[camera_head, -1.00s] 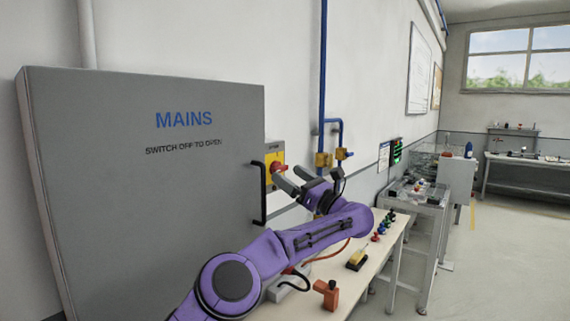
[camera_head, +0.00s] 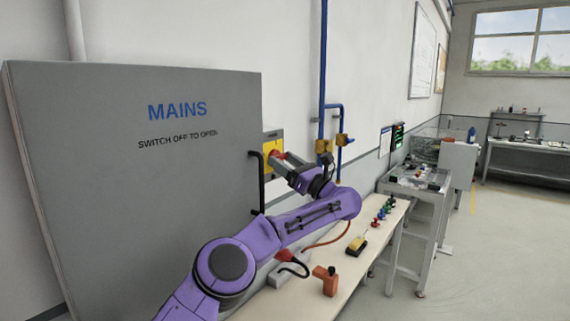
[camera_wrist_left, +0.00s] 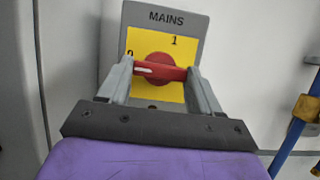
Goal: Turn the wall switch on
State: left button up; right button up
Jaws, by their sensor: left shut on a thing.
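The wall switch is a grey plate with a yellow face (camera_head: 268,146) on the wall just right of the big grey MAINS cabinet (camera_head: 140,190). The left wrist view shows its yellow face (camera_wrist_left: 176,91) marked 0 at the left and 1 at the top. Its red rotary handle (camera_wrist_left: 160,69) lies about level, its white mark at the left, toward the 0. My left gripper (camera_head: 281,159) is at the switch; in the wrist view its two fingers (camera_wrist_left: 160,79) stand at either end of the handle, shut on it. My right gripper is not in view.
A black cabinet handle (camera_head: 258,183) stands close left of my gripper. Blue pipes (camera_head: 322,75) with yellow valves run up the wall to the right. A bench (camera_head: 330,262) below holds an orange tool (camera_head: 325,280) and several small objects. Floor at right is clear.

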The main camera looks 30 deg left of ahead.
pick_arm(q)
jog(key=m+t+h+b, duration=0.1)
jog(key=m+t+b, duration=0.1)
jog(key=m, duration=0.3)
jog(key=m+t+h+b, duration=0.1)
jog(key=m+t+b, duration=0.1)
jog(key=m, duration=0.3)
jog(key=m+t+h+b, duration=0.1)
jog(key=m+t+b, duration=0.1)
jog(key=m, duration=0.3)
jog(key=shift+s+r+h+b, duration=0.15)
jog(key=shift+s+h+b, duration=0.2)
jog(key=shift+b, duration=0.4)
jog(key=shift+r+m+h+p, duration=0.15)
jog(key=shift+m+h+p, duration=0.4)
jog(key=shift+m, duration=0.55)
jog(key=m+p, duration=0.2)
jog(key=m+h+p, duration=0.1)
jog(key=shift+s+r+m+p, duration=0.1)
jog(key=shift+r+m+p, duration=0.1)
jog(key=shift+m+p, duration=0.2)
jog(key=shift+f+m+h+p, duration=0.15)
jog(key=shift+m+h+p, duration=0.25)
jog(key=shift+m+p, duration=0.35)
jog(key=shift+f, duration=0.1)
